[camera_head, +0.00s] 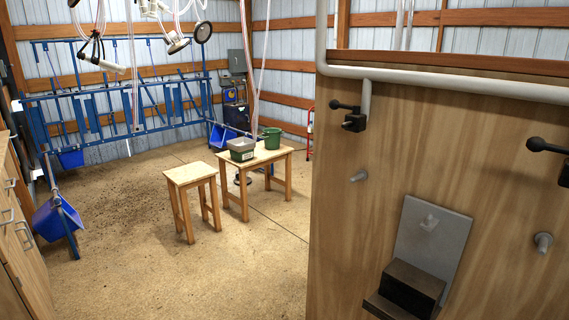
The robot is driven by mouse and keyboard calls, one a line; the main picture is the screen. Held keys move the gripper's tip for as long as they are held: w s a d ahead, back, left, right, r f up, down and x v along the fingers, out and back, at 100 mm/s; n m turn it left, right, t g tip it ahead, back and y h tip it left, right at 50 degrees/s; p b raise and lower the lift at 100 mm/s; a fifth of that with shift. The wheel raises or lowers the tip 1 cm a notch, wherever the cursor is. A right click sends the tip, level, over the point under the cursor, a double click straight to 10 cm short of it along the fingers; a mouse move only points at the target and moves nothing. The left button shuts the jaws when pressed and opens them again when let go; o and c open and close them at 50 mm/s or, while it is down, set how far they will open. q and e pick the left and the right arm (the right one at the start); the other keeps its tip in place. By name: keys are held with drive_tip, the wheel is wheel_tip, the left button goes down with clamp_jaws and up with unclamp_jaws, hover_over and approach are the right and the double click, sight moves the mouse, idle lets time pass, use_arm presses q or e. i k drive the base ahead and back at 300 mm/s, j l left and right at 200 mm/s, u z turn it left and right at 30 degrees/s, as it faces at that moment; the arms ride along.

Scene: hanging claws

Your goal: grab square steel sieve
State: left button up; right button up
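A small square container (241,149), grey on top and darker green below, stands on a low wooden table (273,163) in the middle distance. It is the only square vessel I see and may be the sieve. At this size I cannot tell whether its floor is mesh or whether it is one piece or two. A green pot (272,138) stands just right of it on the same table. Neither of my grippers is in view.
A wooden stool (190,174) stands left of the table. A large wooden panel (350,200) with a pipe and fittings blocks the right side. Blue railing (120,95) lines the back left, with a drawer cabinet (22,240) at left. The central floor is clear.

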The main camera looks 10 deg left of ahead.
sight(241, 144)
drive_tip(key=i+j+u, duration=0.3)
drive_tip(key=i, duration=0.75)
drive_tip(key=i+u, duration=0.3)
drive_tip(key=i, duration=0.7)
